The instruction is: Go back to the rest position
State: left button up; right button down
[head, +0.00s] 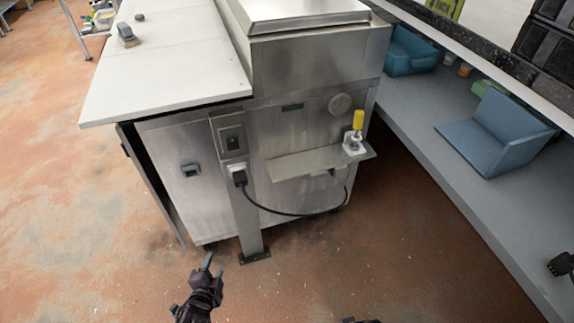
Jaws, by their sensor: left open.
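My left gripper (213,266) is low in the head view, left of centre, above the reddish floor. Its two grey fingers point up the picture and stand apart, with nothing between them. It is in front of the steel prep unit (290,140) and looks clear of it. A small dark sliver shows at the bottom edge, right of the left gripper; too little of it shows to tell what it is. I cannot make out my right gripper.
A steel post (247,215) with a socket and black cable (290,213) stands at the unit's front. A small ledge (310,164) carries a yellow-topped bottle (358,120). A white counter (165,65) is left. A grey shelf (440,150) with blue bins (495,135) runs right. Floor (80,220) is open left.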

pick_arm(q)
jog(key=s+f+n+g+p, duration=0.1)
jog(key=s+f+n+g, duration=0.2)
jog(key=s, duration=0.8)
jog(key=s+f+n+g+p, duration=0.2)
jog(key=s+f+n+g, duration=0.2)
jog(key=s+f, duration=0.4)
jog(key=s+f+n+g+p, duration=0.2)
jog(key=s+f+n+g, duration=0.2)
jog(key=s, duration=1.2)
jog(key=shift+f+g, duration=0.4)
jog(key=shift+f, duration=0.55)
pick_arm(e)
jog(key=s+d+f, duration=0.4)
jog(key=s+f, duration=0.4)
jog(key=s, duration=0.1)
jog(key=s+d+f+m+g+h, duration=0.1)
jog(key=s+d+f, duration=0.4)
jog(key=s+f, duration=0.3)
jog(key=shift+s+f+g, duration=0.15)
jog(key=shift+s+g, duration=0.15)
jog(key=shift+s, duration=0.05)
pick_arm(q)
jog(key=shift+w+a, duration=0.1)
jog(key=shift+w, duration=0.05)
pick_arm(e)
jog(key=shift+d, duration=0.1)
